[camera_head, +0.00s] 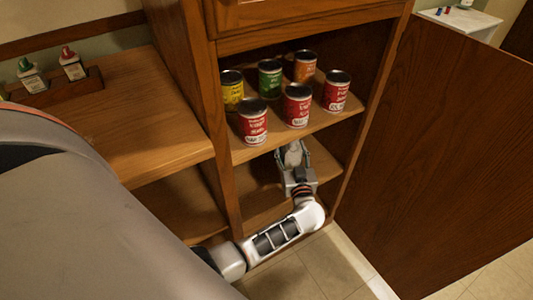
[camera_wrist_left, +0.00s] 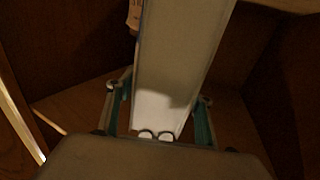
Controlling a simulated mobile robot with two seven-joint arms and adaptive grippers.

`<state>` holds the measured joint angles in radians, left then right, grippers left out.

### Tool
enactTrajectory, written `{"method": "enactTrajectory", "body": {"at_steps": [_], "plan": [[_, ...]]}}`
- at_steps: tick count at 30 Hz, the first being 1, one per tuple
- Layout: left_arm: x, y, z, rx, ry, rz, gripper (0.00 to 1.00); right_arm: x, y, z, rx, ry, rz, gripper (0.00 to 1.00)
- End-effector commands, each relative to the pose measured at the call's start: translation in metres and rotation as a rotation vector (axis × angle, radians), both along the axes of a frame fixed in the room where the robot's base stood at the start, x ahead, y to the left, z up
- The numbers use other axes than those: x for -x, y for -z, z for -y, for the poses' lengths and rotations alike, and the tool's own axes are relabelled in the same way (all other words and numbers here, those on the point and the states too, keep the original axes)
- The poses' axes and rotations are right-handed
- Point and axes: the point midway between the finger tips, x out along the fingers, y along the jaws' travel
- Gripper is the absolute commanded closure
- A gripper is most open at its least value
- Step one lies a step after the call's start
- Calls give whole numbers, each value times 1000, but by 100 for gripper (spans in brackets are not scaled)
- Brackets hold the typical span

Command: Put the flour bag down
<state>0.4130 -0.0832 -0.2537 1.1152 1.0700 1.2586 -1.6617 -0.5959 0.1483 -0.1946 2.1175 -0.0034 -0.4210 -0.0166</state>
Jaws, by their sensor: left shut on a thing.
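My left gripper (camera_head: 294,168) reaches into the lower compartment of the open cabinet, below the shelf of cans. In the left wrist view the gripper (camera_wrist_left: 158,108) has one finger on each side of a pale, flat-sided thing, the flour bag (camera_wrist_left: 182,50), and is shut on it. The bag's plain face fills the middle of that view and runs past its top edge. In the head view the shelf and my gripper hide most or all of the bag. Whether its base touches the lower shelf (camera_head: 255,190) cannot be told. My right gripper is not in view.
Several cans, including a red one (camera_head: 252,122) and a green one (camera_head: 270,79), stand on the shelf above my gripper. The open cabinet door (camera_head: 440,150) stands at the right. A wooden counter (camera_head: 150,115) with small bottles (camera_head: 72,64) is at the left.

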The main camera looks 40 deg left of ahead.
Motion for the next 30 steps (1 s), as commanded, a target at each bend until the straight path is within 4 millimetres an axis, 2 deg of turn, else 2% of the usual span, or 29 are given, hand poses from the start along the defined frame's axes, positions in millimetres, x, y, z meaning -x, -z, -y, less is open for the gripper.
{"method": "enactTrajectory", "body": {"at_steps": [1, 6, 15, 16, 19, 26, 30], "plan": [[9, -8, -5, -5, 0, 11, 100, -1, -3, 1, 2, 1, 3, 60], [39, -6, -18, -5, 0, 9, 100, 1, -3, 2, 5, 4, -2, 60], [73, -5, -31, -4, 1, 7, 100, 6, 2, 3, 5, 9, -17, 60], [72, 3, -31, -4, 1, 4, 100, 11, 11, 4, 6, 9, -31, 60], [72, 14, -30, -4, 3, 1, 100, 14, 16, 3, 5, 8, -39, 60], [71, 20, -30, -4, 1, 5, 100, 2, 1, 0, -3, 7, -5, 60], [72, 35, -30, -4, 3, 1, 100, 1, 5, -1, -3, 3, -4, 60]]}}
